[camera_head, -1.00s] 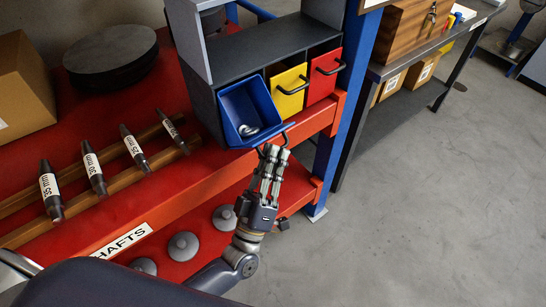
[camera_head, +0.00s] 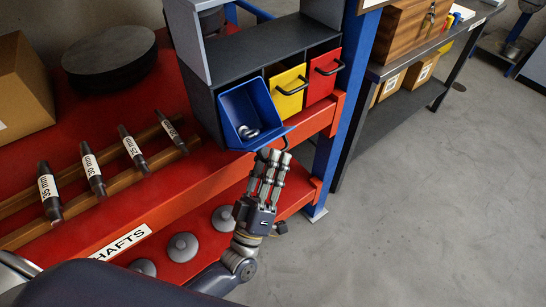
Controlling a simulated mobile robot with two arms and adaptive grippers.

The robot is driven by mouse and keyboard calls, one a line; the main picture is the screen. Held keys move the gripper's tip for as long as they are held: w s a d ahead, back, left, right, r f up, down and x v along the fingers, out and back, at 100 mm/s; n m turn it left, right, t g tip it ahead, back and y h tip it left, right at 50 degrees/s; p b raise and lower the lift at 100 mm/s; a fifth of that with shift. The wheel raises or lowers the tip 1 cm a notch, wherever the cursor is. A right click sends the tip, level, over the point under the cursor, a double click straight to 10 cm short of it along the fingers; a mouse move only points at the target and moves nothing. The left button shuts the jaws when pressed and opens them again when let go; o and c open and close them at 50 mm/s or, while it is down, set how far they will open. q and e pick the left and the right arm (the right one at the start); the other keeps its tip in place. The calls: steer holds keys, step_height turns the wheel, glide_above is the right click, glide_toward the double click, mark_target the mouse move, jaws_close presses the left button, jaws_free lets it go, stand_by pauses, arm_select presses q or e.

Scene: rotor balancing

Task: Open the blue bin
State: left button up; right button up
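The blue bin (camera_head: 241,107) is the leftmost of three coloured bins in a dark grey cabinet (camera_head: 262,47) on the red bench. It is tilted forward, its top is open, and a shiny metal part (camera_head: 248,131) lies inside. Its dark handle (camera_head: 284,143) is at the lower front edge. My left gripper (camera_head: 270,157) is just below the bin's front, with its fingertips close to the handle. Whether the fingers touch the handle, and how far they are apart, I cannot tell. My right gripper does not show.
The yellow bin (camera_head: 288,90) and red bin (camera_head: 323,76) sit closed to the right. A blue post (camera_head: 341,113) stands beside them. Labelled shafts (camera_head: 91,168) lie on a wooden rack at left. Grey round parts (camera_head: 183,247) are on the lower shelf.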

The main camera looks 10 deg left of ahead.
arm_select(q)
steer(key=v, duration=1.1)
steer(key=shift+s, duration=0.15)
